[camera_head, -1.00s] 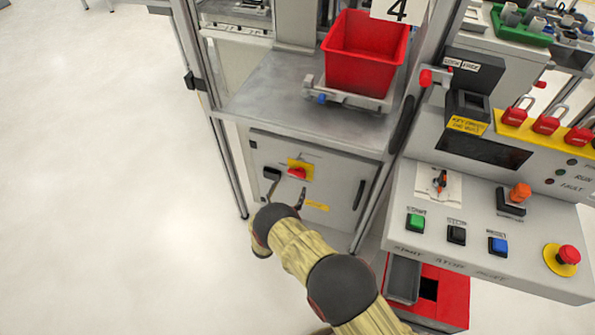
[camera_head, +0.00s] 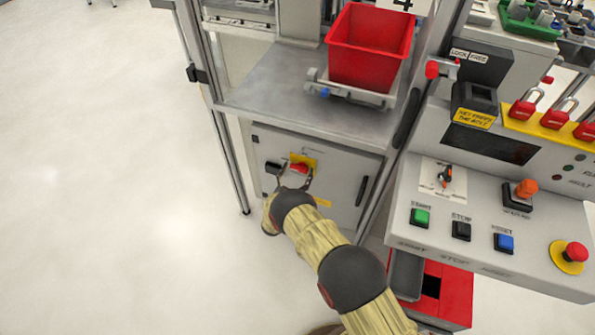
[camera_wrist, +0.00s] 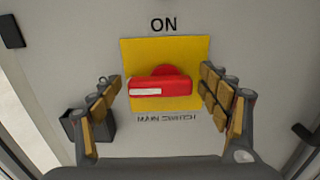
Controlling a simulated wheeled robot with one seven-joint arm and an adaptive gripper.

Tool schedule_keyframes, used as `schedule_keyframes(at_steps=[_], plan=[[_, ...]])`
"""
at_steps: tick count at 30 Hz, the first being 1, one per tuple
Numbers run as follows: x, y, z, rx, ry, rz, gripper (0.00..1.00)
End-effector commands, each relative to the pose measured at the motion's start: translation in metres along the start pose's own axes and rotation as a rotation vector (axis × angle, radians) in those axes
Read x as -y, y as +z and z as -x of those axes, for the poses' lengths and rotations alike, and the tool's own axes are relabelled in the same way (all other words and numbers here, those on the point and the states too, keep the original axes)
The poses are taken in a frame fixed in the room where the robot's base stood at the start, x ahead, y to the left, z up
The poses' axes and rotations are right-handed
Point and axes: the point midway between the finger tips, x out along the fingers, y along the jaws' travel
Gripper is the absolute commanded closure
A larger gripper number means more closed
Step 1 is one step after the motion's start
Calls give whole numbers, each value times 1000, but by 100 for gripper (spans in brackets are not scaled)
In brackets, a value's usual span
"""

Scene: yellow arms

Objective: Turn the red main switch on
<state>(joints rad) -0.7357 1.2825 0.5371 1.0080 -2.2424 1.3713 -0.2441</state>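The red main switch (camera_wrist: 160,86) sits on a yellow plate (camera_wrist: 195,48) on a grey cabinet door, with "ON" above it and "MAIN SWITCH" below. Its red handle lies horizontally, with a white mark on its left part. In the head view the switch (camera_head: 299,168) is low on the cabinet, partly hidden by my gripper (camera_head: 291,177). In the wrist view my gripper (camera_wrist: 162,88) is open, with one finger left and one finger right of the handle. Gaps show between the fingers and the handle; I cannot tell the depth between them.
A dark box (camera_wrist: 92,126) protrudes from the door, left below the switch, close to the left finger. A door handle (camera_head: 361,190) is to the right. A red bin (camera_head: 370,50) stands on the shelf above. The control desk (camera_head: 480,262) juts out at right.

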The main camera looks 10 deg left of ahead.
Motion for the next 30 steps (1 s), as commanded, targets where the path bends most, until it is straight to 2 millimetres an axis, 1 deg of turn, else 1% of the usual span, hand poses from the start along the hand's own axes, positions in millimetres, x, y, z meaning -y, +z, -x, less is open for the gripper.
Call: schedule_keyframes(at_steps=[2,19,26,30], plan=[[0,0,0,0,0,0,30],[0,0,0,0,0,0,62],[0,0,0,1,-1,-19,62],[1,0,0,1,-1,-68,62]])
